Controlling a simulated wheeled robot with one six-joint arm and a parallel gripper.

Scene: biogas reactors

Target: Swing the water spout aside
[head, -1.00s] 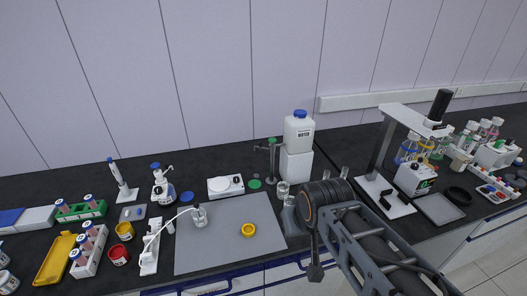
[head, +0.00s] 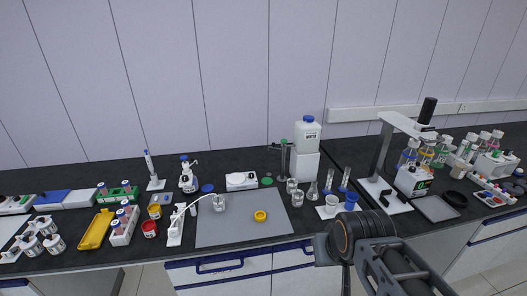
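The water container (head: 307,136), a white jug with a blue cap, stands on a white box (head: 305,165) at the back of the bench. Just left of it is a dark upright post with a green top and a thin arm reaching left, which looks like the water spout (head: 283,157). The thin arm points left, above a green disc (head: 267,181) on the bench. My arm rises from the lower right, well in front of the spout and apart from it. No gripper fingers can be made out.
Beakers (head: 297,198), a flask (head: 313,191) and cylinders stand in front of the white box. A white scale (head: 241,181) is left of the spout. A stirrer stand (head: 381,150) is at right.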

